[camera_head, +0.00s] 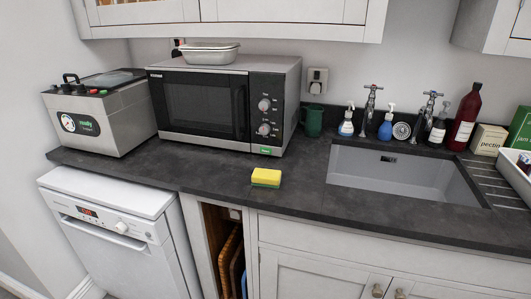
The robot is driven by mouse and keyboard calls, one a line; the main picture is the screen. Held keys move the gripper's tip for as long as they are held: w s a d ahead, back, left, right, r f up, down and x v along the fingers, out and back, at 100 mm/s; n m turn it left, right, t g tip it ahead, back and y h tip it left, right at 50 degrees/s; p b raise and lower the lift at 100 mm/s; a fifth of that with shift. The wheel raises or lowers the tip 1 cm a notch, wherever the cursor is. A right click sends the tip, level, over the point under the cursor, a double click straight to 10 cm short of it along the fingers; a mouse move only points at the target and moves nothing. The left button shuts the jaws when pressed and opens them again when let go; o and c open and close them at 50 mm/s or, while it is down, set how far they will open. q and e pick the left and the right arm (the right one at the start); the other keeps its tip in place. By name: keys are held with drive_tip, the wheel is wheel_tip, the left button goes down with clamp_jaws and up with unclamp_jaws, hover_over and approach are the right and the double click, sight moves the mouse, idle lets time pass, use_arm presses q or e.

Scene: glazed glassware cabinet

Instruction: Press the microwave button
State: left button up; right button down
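The microwave (223,102) stands on the dark counter at the centre left, grey with a dark glass door that is closed. Its control panel on the right of the front has two round knobs and a small green button (265,150) at the bottom. A covered metal dish (210,54) sits on top of it. Neither of my grippers is in view.
A yellow and green sponge (266,177) lies on the counter in front of the microwave's right side. A grey machine with a gauge (98,112) stands at the left. A green mug (312,121) and the sink (400,178) are to the right.

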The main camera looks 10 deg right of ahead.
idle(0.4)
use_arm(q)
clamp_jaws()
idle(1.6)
